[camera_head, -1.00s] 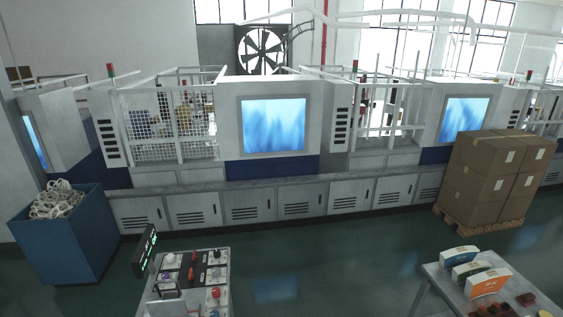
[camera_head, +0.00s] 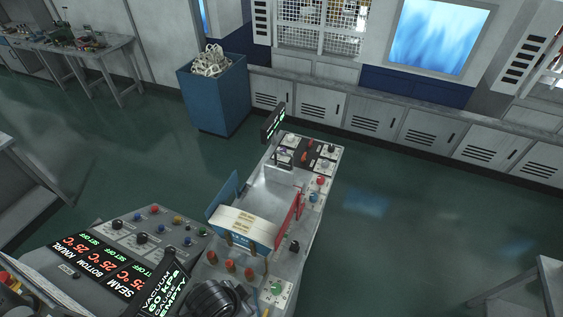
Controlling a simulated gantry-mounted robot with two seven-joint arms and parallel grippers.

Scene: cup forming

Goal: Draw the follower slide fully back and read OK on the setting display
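Neither of my grippers is in view. A grey machine bench (camera_head: 322,205) runs through the middle, with knobs, buttons and a white-and-blue block (camera_head: 246,227) on it. A small black display (camera_head: 273,122) with green characters stands at its far end, seen too obliquely to read. I cannot tell for sure which part is the follower slide. A tilted black display (camera_head: 165,290) in front shows VACUUM, 60 KPA and EMPTY. A panel display (camera_head: 105,265) shows SEAM, BOTTOM and KNURL with 25 °C in red and SET OFF in green.
A blue bin (camera_head: 213,100) of white scrap rings stands behind the bench. A workbench (camera_head: 70,50) is at the far left. Grey cabinets (camera_head: 370,120) line the back. Another table (camera_head: 525,295) shows at the lower right. Green floor lies open on both sides.

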